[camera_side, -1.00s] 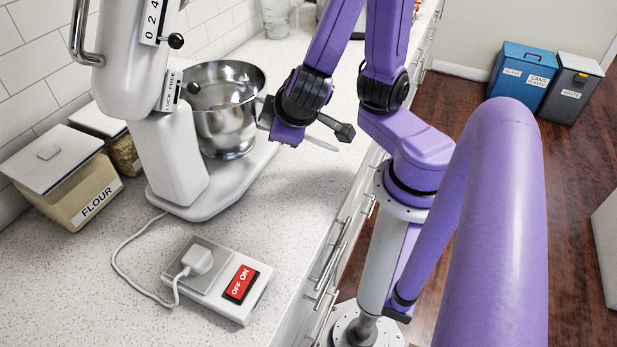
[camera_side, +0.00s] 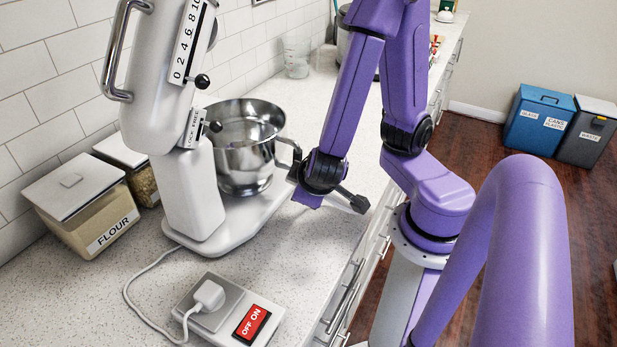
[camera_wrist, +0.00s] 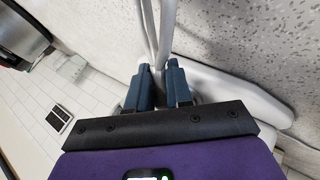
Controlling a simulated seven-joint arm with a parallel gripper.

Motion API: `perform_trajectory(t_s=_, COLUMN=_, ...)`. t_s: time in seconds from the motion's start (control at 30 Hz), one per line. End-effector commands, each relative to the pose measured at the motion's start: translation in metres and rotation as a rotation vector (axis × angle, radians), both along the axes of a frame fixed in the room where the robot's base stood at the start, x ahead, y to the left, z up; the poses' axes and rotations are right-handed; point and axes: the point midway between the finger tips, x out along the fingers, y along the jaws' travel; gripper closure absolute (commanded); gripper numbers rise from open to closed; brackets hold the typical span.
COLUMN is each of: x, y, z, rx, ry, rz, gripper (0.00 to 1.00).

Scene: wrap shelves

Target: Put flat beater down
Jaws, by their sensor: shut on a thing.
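My gripper (camera_wrist: 160,80) is shut on the flat beater (camera_wrist: 152,30), with two pale bars of it running up from between the dark blue fingertips in the wrist view. The beater's far end is out of that picture. In the side view my gripper (camera_side: 297,176) is low over the counter, just right of the steel mixing bowl (camera_side: 245,160). There I cannot make out the beater, and whether it touches the counter cannot be told.
The white stand mixer (camera_side: 185,190), head raised, stands on the speckled counter (camera_side: 300,245). A flour container (camera_side: 85,205) is behind left. A corded switch box (camera_side: 228,310) with a red ON/OFF switch lies in front. Clear counter lies between the switch box and my gripper.

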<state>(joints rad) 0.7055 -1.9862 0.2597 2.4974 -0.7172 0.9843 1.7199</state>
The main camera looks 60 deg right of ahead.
Motion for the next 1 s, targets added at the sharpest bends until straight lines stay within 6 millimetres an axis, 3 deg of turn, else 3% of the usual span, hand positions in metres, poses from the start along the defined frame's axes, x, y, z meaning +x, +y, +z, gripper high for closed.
perform_trajectory(t_s=0.87, x=0.0, y=0.0, z=-0.013, rx=0.0, ry=0.001, rz=0.001, gripper=1.0)
perform_trajectory(t_s=0.9, x=0.0, y=0.0, z=-0.013, rx=0.001, ry=0.0, rz=0.0, gripper=0.77)
perform_trajectory(t_s=0.97, x=0.0, y=0.0, z=-0.013, rx=0.001, ry=0.0, rz=0.0, gripper=0.57)
perform_trajectory(t_s=1.0, x=0.0, y=0.0, z=-0.013, rx=0.001, ry=0.0, rz=0.0, gripper=0.54)
